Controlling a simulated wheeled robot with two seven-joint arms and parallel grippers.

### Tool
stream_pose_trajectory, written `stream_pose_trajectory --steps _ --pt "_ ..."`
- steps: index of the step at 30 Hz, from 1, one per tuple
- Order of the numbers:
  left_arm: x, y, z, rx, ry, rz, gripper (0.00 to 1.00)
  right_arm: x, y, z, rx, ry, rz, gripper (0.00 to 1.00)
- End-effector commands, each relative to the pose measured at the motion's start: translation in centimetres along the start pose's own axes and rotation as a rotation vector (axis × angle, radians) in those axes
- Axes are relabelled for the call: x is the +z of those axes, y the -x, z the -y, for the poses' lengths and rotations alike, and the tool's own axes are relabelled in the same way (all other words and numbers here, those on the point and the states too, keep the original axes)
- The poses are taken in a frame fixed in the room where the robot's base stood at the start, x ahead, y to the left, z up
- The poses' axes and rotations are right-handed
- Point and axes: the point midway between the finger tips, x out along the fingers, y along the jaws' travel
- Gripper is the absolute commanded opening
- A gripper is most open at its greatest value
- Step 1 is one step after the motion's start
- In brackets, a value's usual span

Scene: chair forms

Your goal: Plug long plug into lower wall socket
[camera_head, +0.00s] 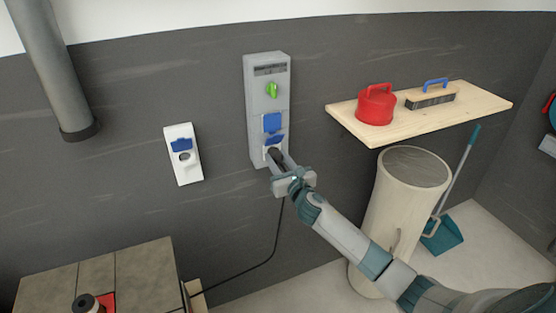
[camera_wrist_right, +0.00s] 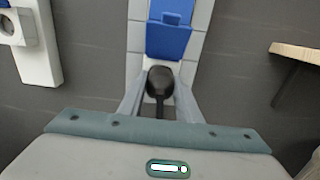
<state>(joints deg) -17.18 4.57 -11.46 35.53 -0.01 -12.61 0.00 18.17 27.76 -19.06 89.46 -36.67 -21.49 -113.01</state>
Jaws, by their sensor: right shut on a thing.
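My right gripper (camera_head: 279,163) is at the box's lower end. It is shut on the black plug (camera_wrist_right: 160,80), whose head lies between the two fingers just below the lower blue lid (camera_wrist_right: 168,41) in the right wrist view. The plug and fingers hide the lower socket opening, so I cannot tell how deep the plug sits. My left gripper is not in view.
A white single socket (camera_head: 184,158) with a blue lid is left of the box. A black cable (camera_head: 275,240) hangs below my gripper. A wooden shelf (camera_head: 485,101) holds a red container (camera_head: 375,107) and a brush (camera_head: 430,98). A pale bin (camera_head: 395,200) stands below.

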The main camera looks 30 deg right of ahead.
Motion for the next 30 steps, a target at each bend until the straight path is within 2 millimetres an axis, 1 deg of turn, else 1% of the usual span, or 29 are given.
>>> stream_pose_trajectory --steps 8,30 --pt "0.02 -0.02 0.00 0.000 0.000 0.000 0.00 0.17 -0.57 0.10 -0.002 0.001 0.002 0.00" --pt "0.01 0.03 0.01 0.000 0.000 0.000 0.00 0.24 -0.77 0.11 -0.002 0.001 0.003 0.00"
